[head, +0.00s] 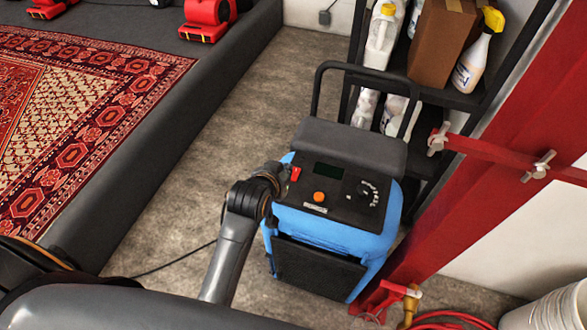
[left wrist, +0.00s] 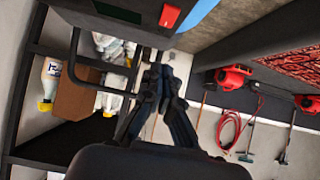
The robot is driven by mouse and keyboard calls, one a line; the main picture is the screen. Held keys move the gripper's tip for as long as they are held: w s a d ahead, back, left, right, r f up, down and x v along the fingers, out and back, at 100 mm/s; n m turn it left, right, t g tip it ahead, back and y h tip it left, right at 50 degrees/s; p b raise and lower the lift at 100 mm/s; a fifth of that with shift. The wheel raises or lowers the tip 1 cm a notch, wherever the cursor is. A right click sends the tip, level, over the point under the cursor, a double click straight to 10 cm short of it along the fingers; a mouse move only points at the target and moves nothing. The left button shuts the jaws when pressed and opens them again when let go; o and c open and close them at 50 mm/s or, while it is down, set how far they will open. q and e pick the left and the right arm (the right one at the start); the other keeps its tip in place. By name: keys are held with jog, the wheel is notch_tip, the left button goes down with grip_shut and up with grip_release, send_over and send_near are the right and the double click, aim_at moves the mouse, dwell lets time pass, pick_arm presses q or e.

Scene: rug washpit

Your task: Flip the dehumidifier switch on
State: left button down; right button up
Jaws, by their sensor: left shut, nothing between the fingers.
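The dehumidifier (head: 330,228) is a blue box with a black top panel, standing on the concrete floor. Its red switch (head: 295,174) is at the panel's left edge, and also shows at the top of the left wrist view (left wrist: 170,15). An orange button (head: 319,197), a dark display and a dial are on the same panel. My left gripper (head: 277,169) is shut and empty, just left of the switch; its fingertips (left wrist: 160,76) appear apart from the switch in the left wrist view. I cannot tell which way the switch is set. My right gripper is not in view.
A black handle (head: 320,82) rises behind the panel. A black shelf (head: 455,96) with bottles and a box stands behind, and a red post (head: 480,165) is close on the right. A patterned rug (head: 85,110) lies left; floor between is clear except for a cord.

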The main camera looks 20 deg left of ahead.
aim_at(297, 167)
pick_arm(q)
jog(key=x, duration=0.6)
jog(key=shift+w+f, duration=0.15)
jog(key=shift+w, duration=0.1)
jog(key=f, duration=0.3)
jog(key=shift+w+f+p, duration=0.15)
jog(key=shift+w+p, duration=0.2)
jog(key=shift+p, duration=0.05)
jog(key=shift+f, duration=0.5)
jog(key=shift+w, duration=0.1)
jog(key=shift+w+r+g+p, duration=0.15)
jog(key=shift+g+p, duration=0.15)
jog(key=shift+p, duration=0.55)
jog(key=shift+f, duration=0.4)
jog(key=shift+w+r, duration=0.1)
